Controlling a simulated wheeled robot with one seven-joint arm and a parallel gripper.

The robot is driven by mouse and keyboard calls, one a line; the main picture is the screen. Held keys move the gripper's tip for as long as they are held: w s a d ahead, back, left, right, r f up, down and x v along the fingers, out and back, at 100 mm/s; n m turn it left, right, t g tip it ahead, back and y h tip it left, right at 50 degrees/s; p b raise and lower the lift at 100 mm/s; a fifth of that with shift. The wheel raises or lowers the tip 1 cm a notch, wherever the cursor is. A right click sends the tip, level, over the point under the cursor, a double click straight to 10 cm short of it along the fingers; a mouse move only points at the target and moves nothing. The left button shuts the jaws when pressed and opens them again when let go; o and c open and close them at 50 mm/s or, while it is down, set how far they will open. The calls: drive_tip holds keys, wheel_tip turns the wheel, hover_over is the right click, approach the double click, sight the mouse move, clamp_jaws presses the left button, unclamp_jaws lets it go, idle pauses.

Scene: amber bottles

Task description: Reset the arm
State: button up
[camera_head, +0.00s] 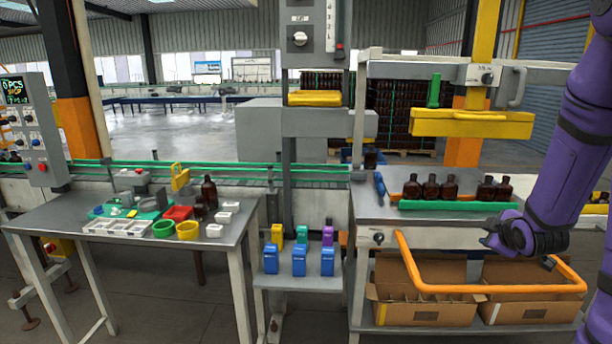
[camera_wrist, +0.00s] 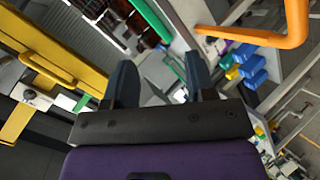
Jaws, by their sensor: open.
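My gripper (camera_head: 490,238) is at the end of my purple arm, which reaches in from the right in the head view. It hangs in front of the right bench, just above the orange rail. In the wrist view my gripper (camera_wrist: 160,76) shows two dark fingers spread apart with nothing between them. Several amber bottles (camera_head: 430,189) stand on the right bench (camera_head: 400,224) behind a green bar (camera_head: 445,205). They are up and to the left of my gripper, apart from it.
A yellow press bar (camera_head: 470,124) hangs above the bottles. A small stand with blue boxes (camera_head: 299,262) is in the middle. The left table (camera_head: 60,225) holds trays and parts.

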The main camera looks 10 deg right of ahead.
drive_tip(key=s+a+r+m+g+y, duration=0.1)
drive_tip(key=s+a+r+m, duration=0.25)
drive_tip(key=a+r, duration=0.35)
drive_tip(key=s+a+r+m+g+y, duration=0.1)
drive_tip(key=s+a+r+m+g, duration=0.1)
drive_tip(key=s+a+r, duration=0.35)
drive_tip(key=s+a+r+m+g+y, duration=0.1)
drive_tip(key=s+a+r, duration=0.2)
drive_tip(key=s+a, duration=0.3)
drive_tip(key=s+a+r+m+g+y, duration=0.1)
drive_tip(key=s+a+r+m, duration=0.1)
drive_tip(key=s+a, duration=0.5)
drive_tip(key=shift+s+r+g, duration=0.4)
drive_tip(key=shift+s+r, duration=0.1)
drive_tip(key=shift+s, duration=0.5)
